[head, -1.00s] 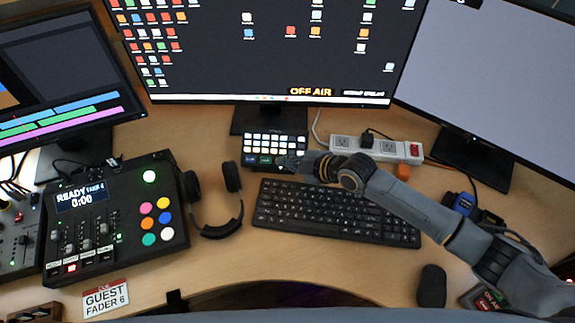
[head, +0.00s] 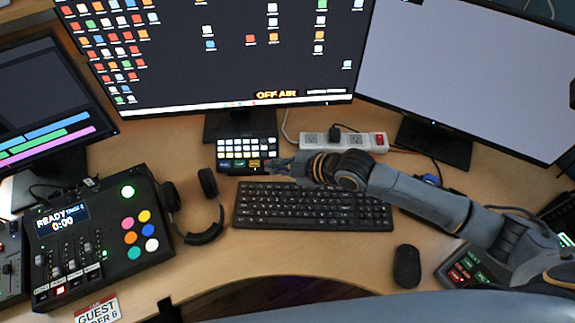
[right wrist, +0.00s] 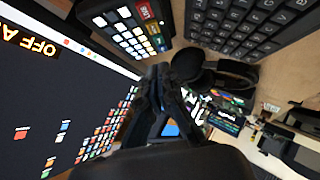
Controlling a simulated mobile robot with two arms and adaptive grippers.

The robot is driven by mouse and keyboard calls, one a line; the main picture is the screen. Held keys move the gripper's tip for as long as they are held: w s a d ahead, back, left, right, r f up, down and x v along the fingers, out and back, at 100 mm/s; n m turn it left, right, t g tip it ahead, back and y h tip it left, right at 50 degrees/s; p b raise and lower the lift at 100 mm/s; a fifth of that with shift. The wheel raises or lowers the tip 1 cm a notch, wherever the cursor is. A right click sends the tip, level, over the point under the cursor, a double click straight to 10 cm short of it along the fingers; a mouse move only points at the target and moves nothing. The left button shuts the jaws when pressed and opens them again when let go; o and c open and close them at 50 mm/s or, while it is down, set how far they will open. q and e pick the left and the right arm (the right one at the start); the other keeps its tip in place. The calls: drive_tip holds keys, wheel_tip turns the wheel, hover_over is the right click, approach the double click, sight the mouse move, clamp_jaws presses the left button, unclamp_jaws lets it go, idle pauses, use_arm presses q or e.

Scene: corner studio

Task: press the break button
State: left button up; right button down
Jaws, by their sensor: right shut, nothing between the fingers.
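The small black key panel (head: 222,151) stands below the middle monitor, with rows of white keys and a coloured bottom row. It also shows in the right wrist view (right wrist: 122,28), at the top, with red, yellow and green keys. The yellow key (head: 254,163) is visible in the head view; I cannot read a break label on it. My right gripper (head: 272,165) is shut and empty at the panel's lower right corner, hiding part of that corner. In the right wrist view its fingertips (right wrist: 161,72) are together. I cannot tell whether they touch the panel. My left gripper is out of view.
A keyboard (head: 310,206) lies just below the gripper. Headphones (head: 202,237) and a mixer box with coloured pads (head: 105,262) stand to the left. A white power strip (head: 350,141) is behind my right arm. A mouse (head: 407,266) lies at right. The middle monitor reads OFF AIR.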

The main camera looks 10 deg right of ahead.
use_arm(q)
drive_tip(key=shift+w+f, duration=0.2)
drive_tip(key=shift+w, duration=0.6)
use_arm(e)
drive_tip(key=v, duration=0.3)
drive_tip(key=shift+s+d+r, duration=0.1)
drive_tip(key=shift+d+r, duration=0.2)
drive_tip(key=shift+r, duration=0.05)
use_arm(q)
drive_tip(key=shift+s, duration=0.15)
